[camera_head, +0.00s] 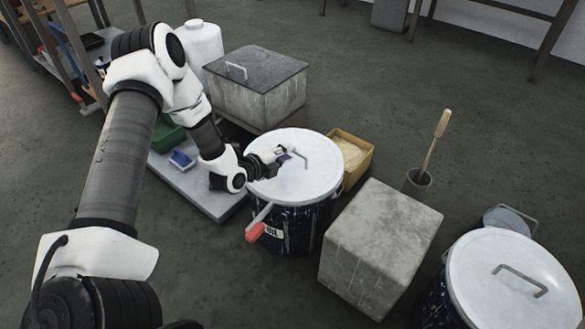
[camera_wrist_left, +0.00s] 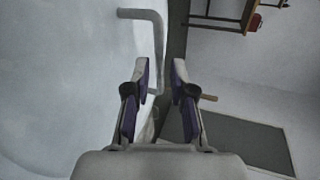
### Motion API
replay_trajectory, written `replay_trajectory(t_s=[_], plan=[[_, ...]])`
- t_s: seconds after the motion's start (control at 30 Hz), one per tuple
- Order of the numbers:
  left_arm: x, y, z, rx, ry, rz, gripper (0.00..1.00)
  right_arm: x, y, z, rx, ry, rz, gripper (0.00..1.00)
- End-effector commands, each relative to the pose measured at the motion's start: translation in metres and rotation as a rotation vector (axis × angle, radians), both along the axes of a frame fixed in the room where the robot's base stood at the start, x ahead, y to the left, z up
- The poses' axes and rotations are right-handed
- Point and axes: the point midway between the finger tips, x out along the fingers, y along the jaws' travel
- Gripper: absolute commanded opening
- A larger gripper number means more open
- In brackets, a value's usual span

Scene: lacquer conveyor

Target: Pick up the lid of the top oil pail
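The top oil pail (camera_head: 285,228) is dark with an "OIL" label and stands near the middle of the head view. Its round white lid (camera_head: 318,183) sits on top, with a thin bent metal handle (camera_head: 301,158). The lid also fills the left of the left wrist view (camera_wrist_left: 60,90), and the handle shows there (camera_wrist_left: 152,35). My left gripper (camera_head: 284,156) is low over the lid beside the handle. Its two fingers (camera_wrist_left: 163,75) are apart, with the handle's lower part close to the left finger. I cannot tell whether they touch. My right gripper is not in view.
A grey block (camera_head: 385,235) stands right of the pail, and a second white-lidded pail (camera_head: 510,275) is at lower right. A lidded concrete box (camera_head: 257,85) stands behind.

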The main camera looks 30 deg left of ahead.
Motion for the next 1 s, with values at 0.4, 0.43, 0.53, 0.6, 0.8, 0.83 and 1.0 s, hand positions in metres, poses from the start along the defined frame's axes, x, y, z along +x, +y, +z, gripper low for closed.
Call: replay_trajectory(t_s=[0.4,0.43,0.53,0.6,0.8,0.83,1.0], plan=[[0.034,-0.004,-0.012,0.0,0.0,0.0,0.24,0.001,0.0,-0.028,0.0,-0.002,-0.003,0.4],[0.034,-0.004,-0.012,0.0,0.0,0.0,0.2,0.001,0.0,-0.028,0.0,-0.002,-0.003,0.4],[0.034,-0.004,-0.012,0.0,0.0,0.0,0.0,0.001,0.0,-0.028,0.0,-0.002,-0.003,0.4],[0.034,-0.004,-0.012,0.0,0.0,0.0,0.0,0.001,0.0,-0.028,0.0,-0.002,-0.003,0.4],[0.034,-0.004,-0.012,0.001,0.0,0.0,0.0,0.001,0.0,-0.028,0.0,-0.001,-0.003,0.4],[0.034,-0.004,-0.012,0.001,0.0,0.0,0.0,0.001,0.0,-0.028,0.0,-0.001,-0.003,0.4],[0.034,-0.004,-0.006,0.001,0.001,0.0,0.0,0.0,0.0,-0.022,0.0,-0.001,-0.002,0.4]])
